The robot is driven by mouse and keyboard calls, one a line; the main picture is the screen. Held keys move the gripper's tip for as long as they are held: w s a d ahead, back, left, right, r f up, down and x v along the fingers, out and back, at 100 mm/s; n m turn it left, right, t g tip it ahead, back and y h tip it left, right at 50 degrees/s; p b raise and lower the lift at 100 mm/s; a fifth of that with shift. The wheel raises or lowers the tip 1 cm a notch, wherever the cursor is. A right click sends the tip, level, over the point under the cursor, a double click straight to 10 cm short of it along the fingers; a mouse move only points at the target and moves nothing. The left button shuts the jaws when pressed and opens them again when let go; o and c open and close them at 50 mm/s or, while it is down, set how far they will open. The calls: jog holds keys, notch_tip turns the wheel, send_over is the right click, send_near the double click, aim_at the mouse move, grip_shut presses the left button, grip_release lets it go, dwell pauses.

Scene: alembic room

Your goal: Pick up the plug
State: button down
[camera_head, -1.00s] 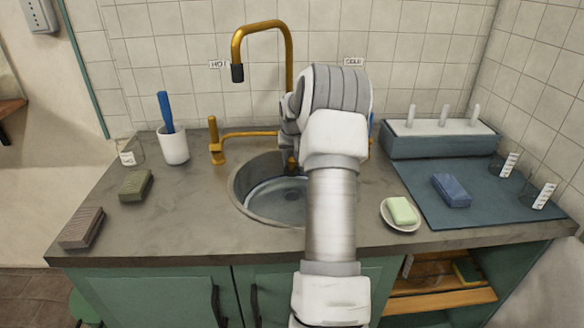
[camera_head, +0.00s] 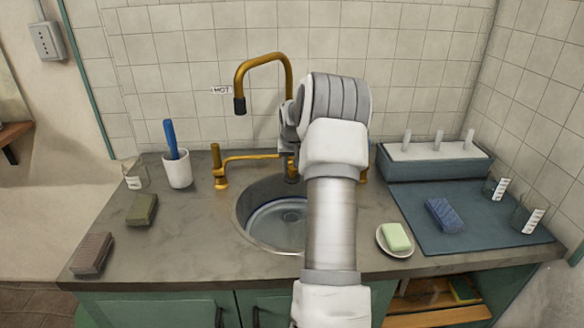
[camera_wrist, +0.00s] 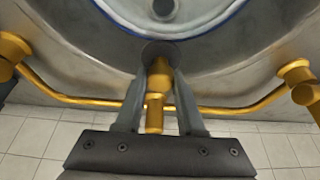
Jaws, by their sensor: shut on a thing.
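My gripper (camera_wrist: 160,70) reaches over the back of the sink in the wrist view, its two grey fingers closing in on a dark round plug (camera_wrist: 160,52) at their tips. A short gold piece (camera_wrist: 155,115) shows between the fingers; I cannot tell whether it belongs to the plug or the tap. The plug is above the basin (camera_wrist: 75,35), apart from the drain (camera_wrist: 163,8), which shows uncovered beyond it. In the head view my arm hides most of the gripper and the plug. The sink (camera_head: 262,232) is left of my forearm.
The gold tap spout (camera_head: 265,58) arches just left of my wrist, with its pipe (camera_wrist: 80,100) behind the gripper. A soap dish (camera_head: 382,249), blue mat (camera_head: 480,238) and rack (camera_head: 430,170) are right. A white cup (camera_head: 177,172) and two blocks stand left.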

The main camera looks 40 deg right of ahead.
aim_at(292, 167)
jog(key=shift+r+p, duration=1.55)
jog(key=shift+r, duration=0.25)
